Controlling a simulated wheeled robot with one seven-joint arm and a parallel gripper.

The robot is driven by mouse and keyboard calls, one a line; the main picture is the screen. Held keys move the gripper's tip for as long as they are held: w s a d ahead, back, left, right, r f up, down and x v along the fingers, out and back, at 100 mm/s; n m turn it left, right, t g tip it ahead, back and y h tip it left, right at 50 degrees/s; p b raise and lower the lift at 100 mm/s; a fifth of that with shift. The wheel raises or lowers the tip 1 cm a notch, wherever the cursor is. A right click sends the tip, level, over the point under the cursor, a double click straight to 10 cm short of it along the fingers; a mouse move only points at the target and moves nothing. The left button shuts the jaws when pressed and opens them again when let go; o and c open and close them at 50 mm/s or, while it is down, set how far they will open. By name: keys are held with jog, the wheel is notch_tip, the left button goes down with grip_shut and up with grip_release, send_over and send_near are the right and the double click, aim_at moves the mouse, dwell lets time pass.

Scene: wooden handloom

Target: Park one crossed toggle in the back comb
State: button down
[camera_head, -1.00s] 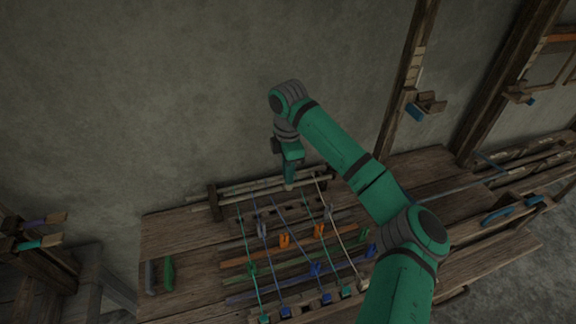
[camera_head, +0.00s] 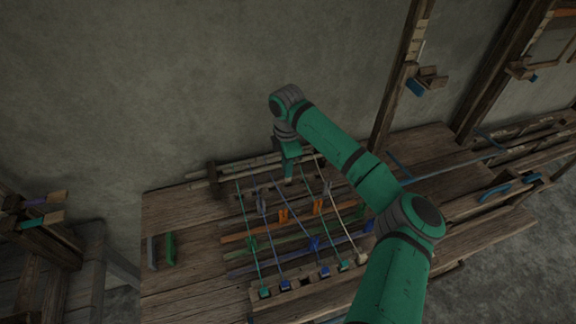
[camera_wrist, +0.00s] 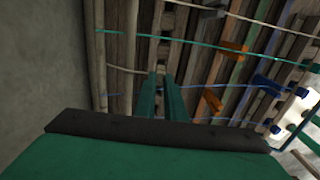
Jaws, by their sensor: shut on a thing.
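My gripper (camera_head: 288,181) is over the back part of the loom, just in front of the back bars. In the wrist view its green fingers (camera_wrist: 162,92) are shut. What they hold is hidden between the tips; a pale cord (camera_wrist: 128,69) runs to them from the back bars. A slotted wooden rail (camera_wrist: 165,45) lies beside the fingertips, apparently the back comb. At the front comb sit a teal toggle (camera_head: 264,292), a blue toggle (camera_head: 285,284), another blue toggle (camera_head: 325,271), a second teal toggle (camera_head: 343,265) and a cream toggle (camera_head: 361,258). Some of their cords slant across others.
Orange clips (camera_head: 283,215) and blue clips (camera_head: 314,243) stand on slats between the combs, among the taut cords. Round back bars (camera_head: 235,168) run close behind my gripper. A green handle (camera_head: 170,249) is at the left. The table's left part is mostly bare.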

jog(key=shift+f, duration=0.1)
jog(key=shift+f, duration=1.7)
jog(key=c, duration=1.7)
grip_release()
jog(key=shift+c, duration=0.2)
notch_tip(320, 180, up, 11)
jog(key=shift+f, duration=0.1)
